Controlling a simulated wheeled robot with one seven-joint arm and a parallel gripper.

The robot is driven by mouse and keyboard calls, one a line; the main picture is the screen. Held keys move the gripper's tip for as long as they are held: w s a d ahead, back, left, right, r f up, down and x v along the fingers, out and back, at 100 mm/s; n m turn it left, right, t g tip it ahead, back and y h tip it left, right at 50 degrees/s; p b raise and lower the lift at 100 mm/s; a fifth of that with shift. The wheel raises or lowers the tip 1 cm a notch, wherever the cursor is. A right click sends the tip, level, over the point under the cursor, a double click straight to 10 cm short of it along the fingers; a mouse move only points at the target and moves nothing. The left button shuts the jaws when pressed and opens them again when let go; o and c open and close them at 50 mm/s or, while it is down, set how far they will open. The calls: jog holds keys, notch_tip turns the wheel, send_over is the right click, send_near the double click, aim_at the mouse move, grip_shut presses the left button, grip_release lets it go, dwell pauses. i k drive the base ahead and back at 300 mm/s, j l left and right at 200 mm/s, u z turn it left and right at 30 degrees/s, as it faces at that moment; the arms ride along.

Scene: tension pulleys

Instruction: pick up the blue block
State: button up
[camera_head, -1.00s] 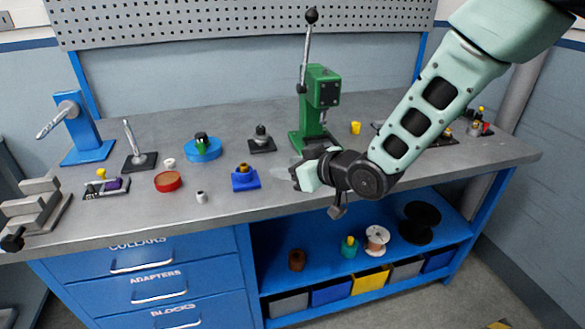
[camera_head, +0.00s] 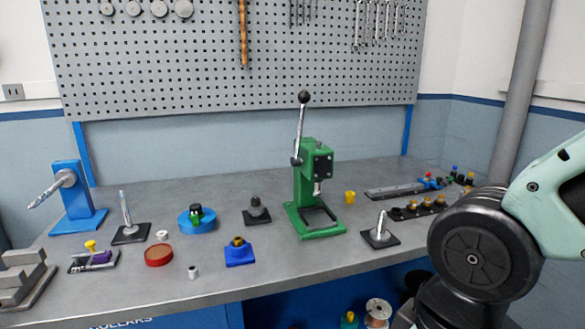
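A small blue block (camera_head: 239,256) with a brass-coloured round piece on top sits near the front of the grey workbench, left of the green press. My arm (camera_head: 480,250) fills the lower right of the view, well to the right of the block. My gripper itself is out of view, so its fingers cannot be seen.
The green press (camera_head: 316,200) stands right of the block. A blue disc (camera_head: 197,224), a red round dish (camera_head: 159,255) and a small white cylinder (camera_head: 193,272) lie to its left. A black-based post (camera_head: 256,212) stands behind. A pegboard (camera_head: 200,70) backs the workbench (camera_head: 290,264).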

aim_at(235, 256)
jog(key=i+j+z, duration=0.2)
jog(key=j, duration=0.4)
jog(key=j+z, duration=0.2)
jog(key=j, duration=0.45)
jog(key=i+j+z, duration=0.2)
jog(key=j, duration=0.45)
jog(key=k+l, duration=0.05)
jog(key=k, duration=0.05)
